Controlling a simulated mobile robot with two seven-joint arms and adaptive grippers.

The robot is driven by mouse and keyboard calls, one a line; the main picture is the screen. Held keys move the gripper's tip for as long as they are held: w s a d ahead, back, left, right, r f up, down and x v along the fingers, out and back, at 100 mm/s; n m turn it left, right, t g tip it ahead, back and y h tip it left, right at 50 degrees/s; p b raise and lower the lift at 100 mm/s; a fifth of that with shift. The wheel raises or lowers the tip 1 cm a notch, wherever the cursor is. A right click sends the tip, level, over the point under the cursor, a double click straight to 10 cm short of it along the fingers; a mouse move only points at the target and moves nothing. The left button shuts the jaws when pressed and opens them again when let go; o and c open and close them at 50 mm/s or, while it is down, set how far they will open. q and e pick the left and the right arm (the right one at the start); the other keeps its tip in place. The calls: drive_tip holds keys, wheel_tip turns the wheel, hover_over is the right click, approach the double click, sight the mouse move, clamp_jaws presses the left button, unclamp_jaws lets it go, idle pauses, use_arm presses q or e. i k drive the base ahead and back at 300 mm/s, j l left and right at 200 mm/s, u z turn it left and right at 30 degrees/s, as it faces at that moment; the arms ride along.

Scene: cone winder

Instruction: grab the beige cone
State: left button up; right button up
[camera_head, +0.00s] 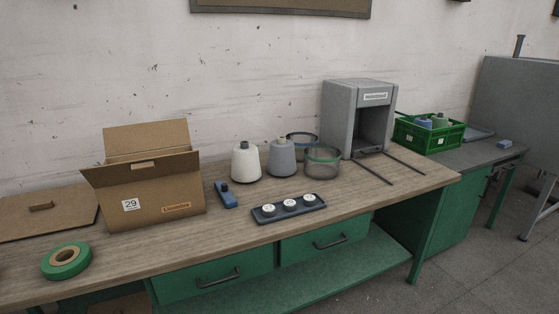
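An off-white cone (245,163), the closest to beige of the cones I see, stands upright on the wooden workbench (330,212), right of the cardboard box. Its tip is dark. A grey cone (281,159) stands upright just to its right, very close to it. Neither of my grippers is in view.
An open cardboard box (160,190) and green tape roll (66,261) are left. A blue tool (226,194) and dark tray (289,209) with white discs lie in front. Mesh cups (322,163), a grey machine (341,110) and green crate (428,133) with cones are right.

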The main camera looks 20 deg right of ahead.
sight(246, 169)
drive_tip(key=i, duration=0.3)
drive_tip(key=i+z, duration=0.25)
drive_tip(key=z, duration=0.15)
drive_tip(key=i+z, duration=0.25)
drive_tip(key=z, duration=0.15)
